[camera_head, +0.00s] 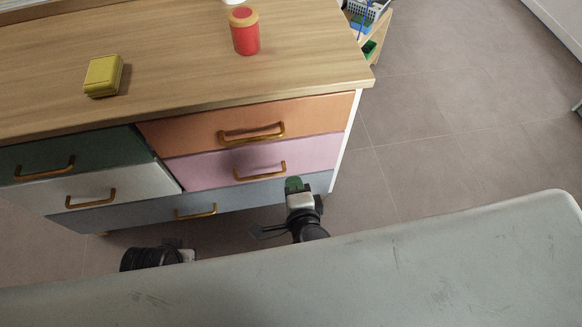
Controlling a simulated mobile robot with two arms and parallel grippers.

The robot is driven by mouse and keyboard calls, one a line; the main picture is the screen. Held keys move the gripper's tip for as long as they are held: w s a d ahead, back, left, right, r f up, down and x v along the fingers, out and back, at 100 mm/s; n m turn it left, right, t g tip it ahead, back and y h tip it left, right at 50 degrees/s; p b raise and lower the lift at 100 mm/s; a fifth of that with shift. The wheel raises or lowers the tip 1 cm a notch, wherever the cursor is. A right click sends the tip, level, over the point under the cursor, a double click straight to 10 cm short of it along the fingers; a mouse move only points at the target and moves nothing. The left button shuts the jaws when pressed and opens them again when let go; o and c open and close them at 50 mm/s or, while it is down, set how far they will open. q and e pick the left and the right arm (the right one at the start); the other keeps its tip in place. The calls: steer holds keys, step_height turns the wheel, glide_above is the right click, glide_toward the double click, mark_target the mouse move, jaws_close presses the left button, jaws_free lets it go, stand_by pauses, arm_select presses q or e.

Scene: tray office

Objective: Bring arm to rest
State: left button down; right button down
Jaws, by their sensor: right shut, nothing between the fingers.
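My right gripper (294,184) is at the lower middle of the head view, in front of the dresser's lower right drawers. Its green fingertips are together and nothing shows between them. The black wrist is behind it. My left arm shows only as a short black ribbed section with a small pale part at the lower left. Its fingers cannot be made out.
A dresser with a wooden top (190,50) fills the upper left. Its orange drawer (200,130), pink drawer (210,168) and other drawers look shut. A yellow box (103,75) and a red jar (245,38) stand on top. Floor (450,110) is clear at right.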

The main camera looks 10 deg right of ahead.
arm_select(q)
steer(key=shift+w+f, duration=0.1)
steer(key=shift+f, duration=0.4)
arm_select(e)
steer(key=shift+v, duration=0.9)
